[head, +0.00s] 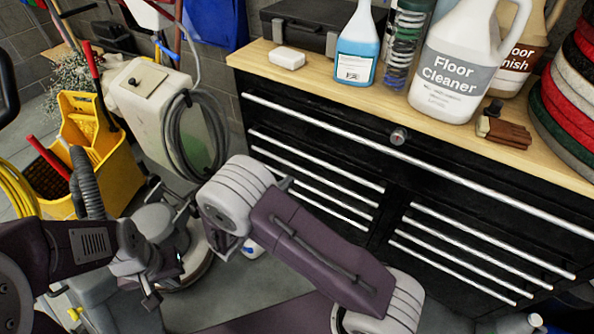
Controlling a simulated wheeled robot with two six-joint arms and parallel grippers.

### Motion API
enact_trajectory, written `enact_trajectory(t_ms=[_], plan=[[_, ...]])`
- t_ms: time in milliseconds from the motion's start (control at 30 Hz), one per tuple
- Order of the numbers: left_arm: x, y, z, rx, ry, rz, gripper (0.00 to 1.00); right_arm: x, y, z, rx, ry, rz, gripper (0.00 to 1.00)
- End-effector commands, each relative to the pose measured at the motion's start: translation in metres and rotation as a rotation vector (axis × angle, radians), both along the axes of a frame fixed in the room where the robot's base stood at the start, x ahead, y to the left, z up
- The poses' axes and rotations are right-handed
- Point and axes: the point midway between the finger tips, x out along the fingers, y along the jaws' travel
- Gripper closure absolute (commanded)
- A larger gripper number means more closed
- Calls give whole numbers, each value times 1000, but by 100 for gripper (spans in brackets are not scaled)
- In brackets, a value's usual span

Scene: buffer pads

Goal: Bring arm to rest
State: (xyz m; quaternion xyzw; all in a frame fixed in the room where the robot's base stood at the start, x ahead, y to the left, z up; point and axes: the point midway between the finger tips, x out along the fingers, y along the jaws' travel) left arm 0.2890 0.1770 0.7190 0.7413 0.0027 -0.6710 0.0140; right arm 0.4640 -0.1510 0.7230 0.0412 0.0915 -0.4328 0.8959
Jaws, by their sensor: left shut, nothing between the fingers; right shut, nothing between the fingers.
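My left arm comes in from the left edge, dark purple with a grey wrist. My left gripper (151,299) hangs at its end, low in the picture, in front of the floor machine; its small fingers are shut with nothing between them. My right arm (320,250) is folded across the lower middle, in front of the black tool cabinet. Its grey wrist joint (232,196) points to the upper left, and the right gripper's fingers are hidden behind or below it.
The black cabinet (330,150) has a wooden top (400,108) with a blue spray bottle (357,48), floor cleaner jug (462,65), white block (287,58), brush (505,130) and stacked pads (570,100). A yellow mop bucket (105,150) and floor machine (195,262) stand left.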

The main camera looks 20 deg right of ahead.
Motion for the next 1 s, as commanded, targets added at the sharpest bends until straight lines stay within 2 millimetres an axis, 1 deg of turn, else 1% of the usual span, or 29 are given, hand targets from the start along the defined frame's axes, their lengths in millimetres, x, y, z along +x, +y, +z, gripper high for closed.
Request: enact_trajectory(t_ms=[33,167,500,567,600,667,700,733,767,800,833,867,900,933,967,1000], plan=[[0,0,3,0,0,0,100,-4,7,3,0,0,3,100],[0,0,4,0,0,0,100,-11,15,4,0,1,1,100],[0,0,3,0,0,0,100,-13,15,3,0,2,-2,100],[0,0,4,0,0,0,100,-11,7,5,3,-1,-25,100],[0,0,4,0,0,0,100,-7,-5,12,18,-18,-60,100],[0,0,4,0,0,0,100,0,-31,35,61,-70,-138,100],[0,0,4,0,0,0,100,-1,-56,54,91,-106,-211,100],[0,0,4,0,0,0,100,-9,-79,66,118,-126,-287,100],[0,0,4,0,1,0,100,-23,-102,75,156,-143,-377,100],[0,0,4,0,1,0,100,-48,-129,79,231,-157,-510,100],[0,0,3,0,0,0,100,-70,-146,79,301,-169,-615,100],[0,0,3,0,0,0,100,-93,-157,76,379,-184,-720,100],[0,0,3,0,0,0,100,-124,-164,68,498,-210,-861,100],[0,0,3,0,0,0,100,-146,-164,60,595,-235,-966,100],[0,0,3,0,0,0,100,-165,-159,52,691,-265,-1064,100],[0,0,3,0,0,0,100,-183,-148,43,812,-307,-1176,100]])
